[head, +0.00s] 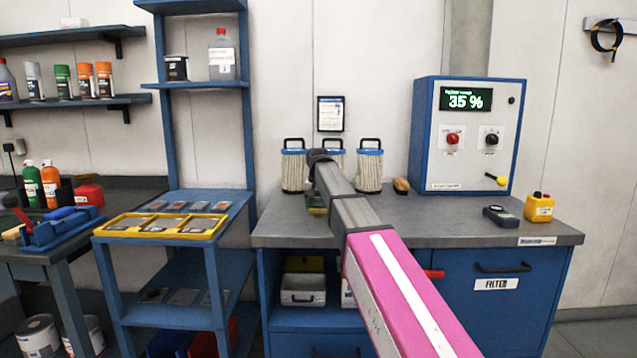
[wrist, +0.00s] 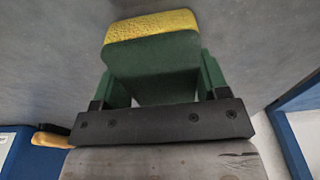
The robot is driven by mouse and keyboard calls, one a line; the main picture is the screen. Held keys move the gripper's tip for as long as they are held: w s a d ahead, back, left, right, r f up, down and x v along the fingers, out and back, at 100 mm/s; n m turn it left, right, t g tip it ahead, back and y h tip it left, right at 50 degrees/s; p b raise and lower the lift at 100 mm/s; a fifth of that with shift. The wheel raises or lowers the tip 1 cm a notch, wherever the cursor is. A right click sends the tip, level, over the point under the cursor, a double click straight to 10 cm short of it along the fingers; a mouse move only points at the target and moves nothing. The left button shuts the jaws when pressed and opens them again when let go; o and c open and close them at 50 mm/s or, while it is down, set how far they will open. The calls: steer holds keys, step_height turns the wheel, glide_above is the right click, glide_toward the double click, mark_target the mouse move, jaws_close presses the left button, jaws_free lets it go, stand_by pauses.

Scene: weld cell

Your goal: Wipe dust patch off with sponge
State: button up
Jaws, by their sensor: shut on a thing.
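My gripper (wrist: 152,80) is shut on the sponge (wrist: 150,52), which has a yellow layer over a green block. The sponge sits between the two green fingers and sticks out past their tips. In the head view, my arm reaches over the workbench (head: 455,230), and the sponge (head: 316,205) shows low at its end, in front of the filter cartridges. I cannot tell whether it touches the bench top. The grey surface also fills the back of the wrist view (wrist: 50,60). I cannot make out a dust patch in either view; my arm hides part of the bench.
Filter cartridges (head: 369,170) stand close behind my gripper, with a brush (head: 401,186) to their right. A blue control box (head: 465,135) reads 35 %. A dark handheld device (head: 501,216) and a yellow container (head: 539,207) sit at the right. Bench top between is clear.

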mark_target(317, 205)
steer(key=shift+s+f, duration=0.1)
steer(key=shift+s, duration=0.55)
steer(key=shift+s+a, duration=0.2)
steer(key=shift+s, duration=4.6)
steer(key=shift+w, duration=1)
steer(key=shift+w+d, duration=0.1)
steer(key=shift+w, duration=4.35)
steer(key=shift+w+d, duration=0.1)
steer(key=shift+w, duration=1)
step_height(317, 205, up, 7)
steer(key=shift+s+r, duration=0.25)
steer(key=shift+r, duration=0.35)
